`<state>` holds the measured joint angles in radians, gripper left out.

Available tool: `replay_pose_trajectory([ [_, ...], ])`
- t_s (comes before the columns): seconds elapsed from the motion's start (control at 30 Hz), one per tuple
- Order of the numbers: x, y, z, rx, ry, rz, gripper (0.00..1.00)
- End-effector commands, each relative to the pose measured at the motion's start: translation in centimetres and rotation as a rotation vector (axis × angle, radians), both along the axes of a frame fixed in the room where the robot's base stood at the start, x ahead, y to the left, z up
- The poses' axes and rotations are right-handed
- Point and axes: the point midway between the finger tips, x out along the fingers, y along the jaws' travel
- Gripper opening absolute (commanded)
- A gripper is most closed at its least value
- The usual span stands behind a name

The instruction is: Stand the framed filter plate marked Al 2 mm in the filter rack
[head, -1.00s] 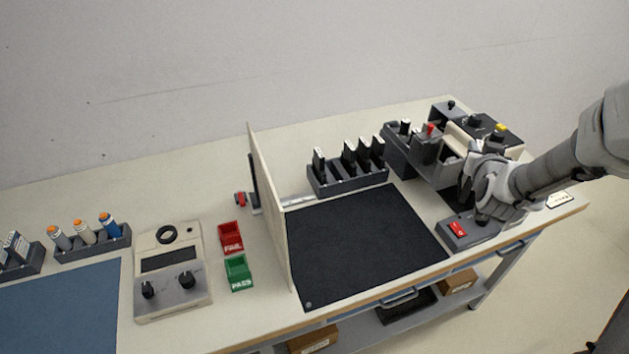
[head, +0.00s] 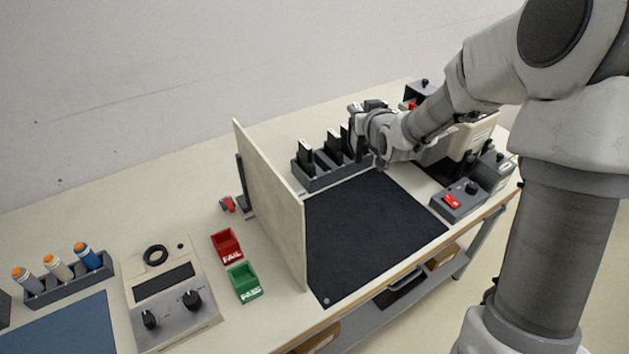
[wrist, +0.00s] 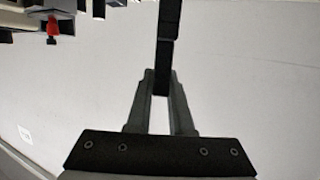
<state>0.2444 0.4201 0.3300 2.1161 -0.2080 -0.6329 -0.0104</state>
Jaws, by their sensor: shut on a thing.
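The dark filter rack (head: 322,181) stands behind the black mat in the head view. Dark framed filter plates stand upright in it, one towards the left (head: 306,158) and one further right (head: 333,147). My gripper (head: 358,128) is over the rack's right end and hides part of it. In the wrist view my gripper (wrist: 161,75) is shut on a dark framed filter plate (wrist: 167,35), seen edge-on between the fingers. No marking on any plate can be read, and whether the held plate touches the rack cannot be told.
A tall upright panel (head: 268,205) stands left of the black mat (head: 370,225). A control box with a red switch (head: 457,202) is at the right, near a beige device (head: 470,140). Red FAIL (head: 227,245) and green PASS (head: 243,283) bins lie left. The mat is clear.

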Motion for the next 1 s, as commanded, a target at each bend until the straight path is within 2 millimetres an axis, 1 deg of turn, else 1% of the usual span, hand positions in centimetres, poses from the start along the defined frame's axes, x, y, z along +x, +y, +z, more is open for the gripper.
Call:
replay_pose_trajectory([
  [0.03, 1.0, 1.4, -1.6, 0.000, -0.004, 0.054, 0.00],
  [0.1, 2.1, 3.1, -2.2, 0.000, -0.005, 0.123, 0.00],
  [0.2, 3.4, 5.1, -3.0, 0.001, -0.004, 0.205, 0.00],
  [0.3, 4.7, 6.6, -3.7, 0.002, -0.003, 0.272, 0.00],
  [0.37, 5.4, 7.1, -4.1, 0.002, -0.004, 0.301, 0.00],
  [0.53, 7.0, 7.7, -4.4, 0.002, -0.003, 0.346, 0.00],
  [0.67, 7.6, 7.9, -4.4, 0.002, -0.001, 0.359, 0.00],
  [0.73, 7.8, 7.9, -4.8, 0.002, -0.001, 0.362, 0.00],
  [0.77, 7.8, 7.9, -5.1, 0.002, 0.000, 0.362, 0.00],
  [0.9, 7.8, 7.9, -7.7, 0.002, 0.003, 0.363, 0.00],
  [1.0, 7.8, 8.0, -9.0, 0.002, 0.002, 0.363, 0.00],
])
